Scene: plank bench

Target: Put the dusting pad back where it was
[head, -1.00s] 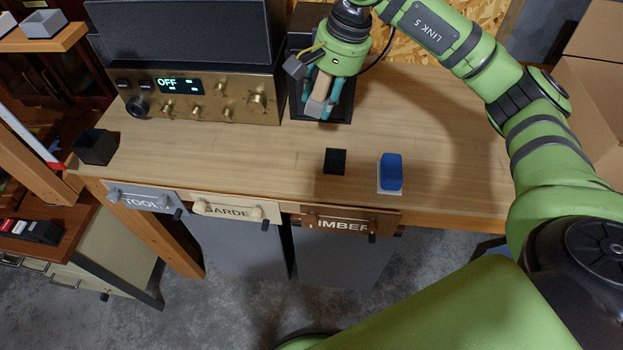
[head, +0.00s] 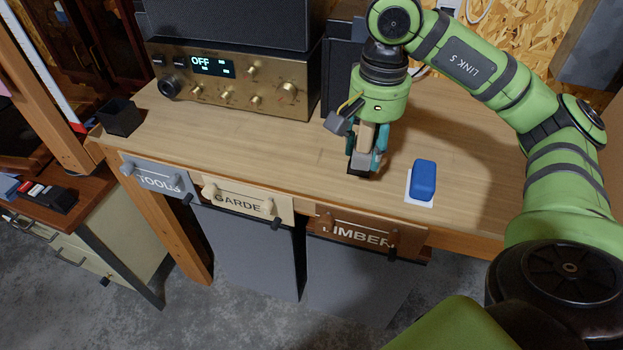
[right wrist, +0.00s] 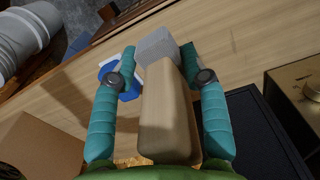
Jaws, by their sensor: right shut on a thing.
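My right gripper (head: 366,158) is shut on the dusting pad (head: 364,138), a long pale wooden body with a grey block at its lower end. In the right wrist view the pad (right wrist: 166,110) lies between the two teal fingers, its grey end pointing away from the palm. In the head view the grey end is low over the bench, at the small black square (head: 350,170), which is mostly hidden. I cannot tell whether the pad touches it. My left gripper is not in view.
A blue block (head: 424,178) on a white square stands just right of my right gripper. A brass-fronted amplifier (head: 230,84) and a dark box (head: 343,65) stand behind. A black open box (head: 120,117) is at the bench's left end. The bench (head: 270,150) is clear left of the gripper.

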